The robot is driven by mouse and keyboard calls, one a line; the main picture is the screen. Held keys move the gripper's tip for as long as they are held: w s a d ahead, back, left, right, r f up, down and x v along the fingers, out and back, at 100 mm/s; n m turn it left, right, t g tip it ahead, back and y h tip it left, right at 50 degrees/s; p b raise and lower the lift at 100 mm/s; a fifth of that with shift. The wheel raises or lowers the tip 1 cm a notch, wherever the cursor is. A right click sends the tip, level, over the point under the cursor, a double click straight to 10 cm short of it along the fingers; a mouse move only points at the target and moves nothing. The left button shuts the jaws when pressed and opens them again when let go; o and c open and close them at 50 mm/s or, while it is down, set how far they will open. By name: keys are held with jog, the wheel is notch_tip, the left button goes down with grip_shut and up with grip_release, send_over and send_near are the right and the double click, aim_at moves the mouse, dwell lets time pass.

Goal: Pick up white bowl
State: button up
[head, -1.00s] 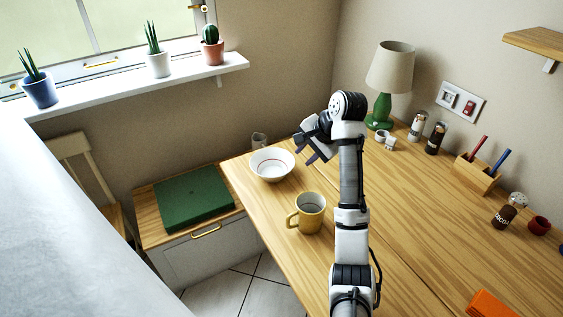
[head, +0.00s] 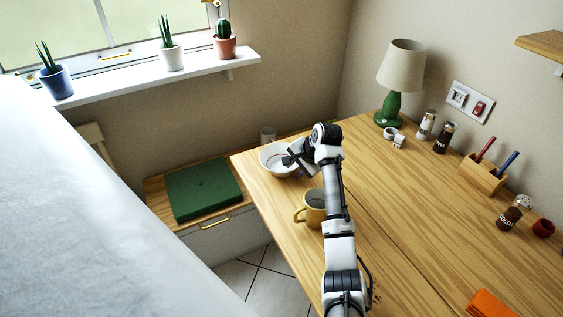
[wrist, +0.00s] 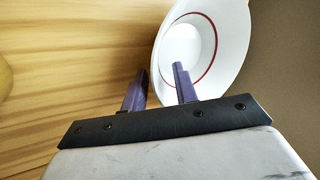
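The white bowl (head: 270,163) with a red ring inside stands on the wooden table near its far left corner. My arm hides its right part in the head view. In the wrist view the bowl (wrist: 233,30) fills the upper right. My gripper (wrist: 160,72) is open, its two purple fingers apart at the bowl's near rim. One finger shows outside the rim and the other overlaps the bowl's inside. I cannot tell whether either finger touches it. In the head view the fingers are mostly hidden.
A yellow mug (head: 313,208) stands close in front of the bowl, beside my arm. A small grey cup (head: 267,134) is behind the bowl. A green lamp (head: 390,108), shakers and a pen holder (head: 483,175) line the wall side. The table's middle right is clear.

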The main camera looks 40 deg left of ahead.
jog(key=shift+f, duration=0.2)
grip_shut()
jog(key=shift+r, duration=0.1)
